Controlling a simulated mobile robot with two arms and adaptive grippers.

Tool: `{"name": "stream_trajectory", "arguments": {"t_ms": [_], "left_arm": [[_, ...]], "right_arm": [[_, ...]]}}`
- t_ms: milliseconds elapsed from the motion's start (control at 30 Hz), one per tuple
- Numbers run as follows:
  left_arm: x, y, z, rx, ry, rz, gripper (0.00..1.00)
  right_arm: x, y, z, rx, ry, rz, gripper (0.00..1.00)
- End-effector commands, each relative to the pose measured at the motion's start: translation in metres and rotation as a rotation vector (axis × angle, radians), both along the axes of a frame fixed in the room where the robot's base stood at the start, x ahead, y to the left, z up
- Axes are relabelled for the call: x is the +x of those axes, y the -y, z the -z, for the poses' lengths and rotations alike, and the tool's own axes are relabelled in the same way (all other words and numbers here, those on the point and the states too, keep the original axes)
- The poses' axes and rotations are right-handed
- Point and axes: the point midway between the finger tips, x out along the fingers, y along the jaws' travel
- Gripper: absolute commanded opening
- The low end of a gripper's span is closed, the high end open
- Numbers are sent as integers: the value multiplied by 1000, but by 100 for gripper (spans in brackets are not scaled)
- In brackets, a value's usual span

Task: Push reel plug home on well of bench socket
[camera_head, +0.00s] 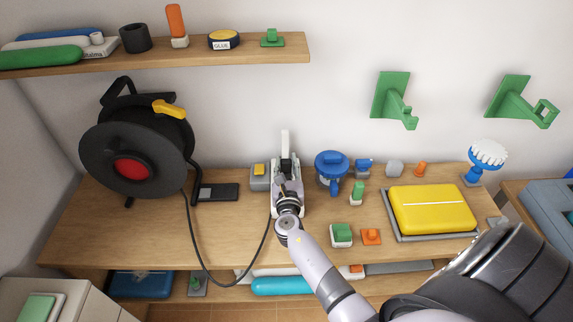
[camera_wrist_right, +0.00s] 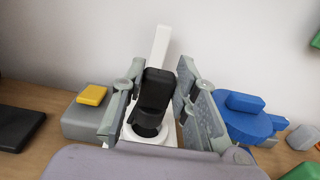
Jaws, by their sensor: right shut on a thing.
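The black reel plug (camera_wrist_right: 156,88) is between the fingers of my right gripper (camera_wrist_right: 155,100), which is shut on it. The white bench socket (camera_wrist_right: 161,46) stands behind and below the plug, with a tall upright at its back. The socket's dark round well (camera_wrist_right: 147,130) shows partly below the plug, and the plug covers the rest. I cannot tell how far the plug is in the well. In the head view my right gripper (camera_head: 286,182) hides most of the socket (camera_head: 285,139). My left gripper is not in view.
The black cable reel (camera_head: 104,150) stands at left; its cable (camera_head: 206,269) hangs over the bench's front edge and rises toward the gripper. A grey box with a yellow button (camera_head: 259,170) is close left of the socket, a blue-lidded item (camera_head: 331,160) close right. A yellow case (camera_head: 432,207) lies further right.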

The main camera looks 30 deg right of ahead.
Motion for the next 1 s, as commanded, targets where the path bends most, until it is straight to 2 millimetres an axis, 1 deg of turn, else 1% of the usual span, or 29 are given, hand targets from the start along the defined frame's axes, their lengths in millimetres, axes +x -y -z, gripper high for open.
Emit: {"name": "stream_trajectory", "arguments": {"t_ms": [633,1000], "left_arm": [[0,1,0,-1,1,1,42],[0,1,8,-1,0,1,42]], "right_arm": [[0,1,0,-1,-1,0,0],[0,1,8,-1,0,1,0]]}}
